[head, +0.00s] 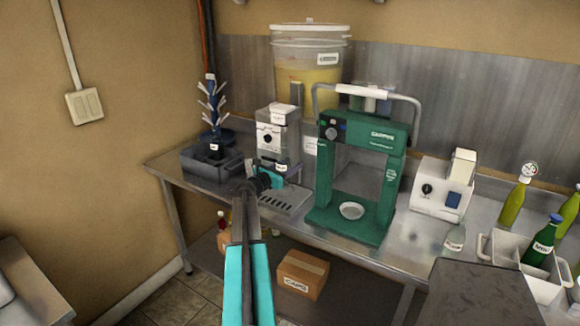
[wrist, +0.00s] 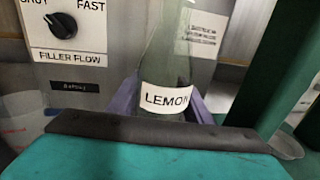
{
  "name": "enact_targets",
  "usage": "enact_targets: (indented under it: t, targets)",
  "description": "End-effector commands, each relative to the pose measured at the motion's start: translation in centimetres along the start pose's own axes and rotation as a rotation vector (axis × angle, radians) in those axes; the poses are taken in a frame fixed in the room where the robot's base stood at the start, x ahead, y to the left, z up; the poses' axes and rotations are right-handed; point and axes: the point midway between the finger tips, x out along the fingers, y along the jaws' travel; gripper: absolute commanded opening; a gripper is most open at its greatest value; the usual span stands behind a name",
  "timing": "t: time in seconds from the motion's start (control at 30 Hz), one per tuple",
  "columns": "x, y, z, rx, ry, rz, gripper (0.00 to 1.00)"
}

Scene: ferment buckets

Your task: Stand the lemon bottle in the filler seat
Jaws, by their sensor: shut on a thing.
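The lemon bottle (wrist: 172,62) is pale green glass with a white LEMON label, and it fills the middle of the wrist view. My gripper (wrist: 163,103) is shut on it, with a purple finger on each side. The bottle looks upright or nearly so. Its base is hidden behind the dark edge of my gripper. The filler (head: 275,128), a grey machine with a black knob, stands behind it; its FILLER FLOW panel (wrist: 85,60) is close in the wrist view. In the head view my gripper (head: 272,178) is at the filler's front, above the slotted drip tray (head: 287,202). I cannot tell whether the bottle touches the seat.
The green capping press (head: 335,215) stands close to the filler's right. A dark tub (head: 205,172) with a drying rack is to its left. A large bucket (head: 308,50) stands behind. A white bottle carrier (head: 540,285) and white machine (head: 440,190) are further right.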

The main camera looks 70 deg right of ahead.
Motion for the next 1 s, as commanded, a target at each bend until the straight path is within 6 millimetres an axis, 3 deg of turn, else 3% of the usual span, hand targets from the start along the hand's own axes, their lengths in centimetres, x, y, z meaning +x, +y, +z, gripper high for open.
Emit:
enact_targets:
  t: [1.0]
  targets:
    - [-0.01, 0.03, -0.61, 0.000, -0.001, 0.000, 0.17]
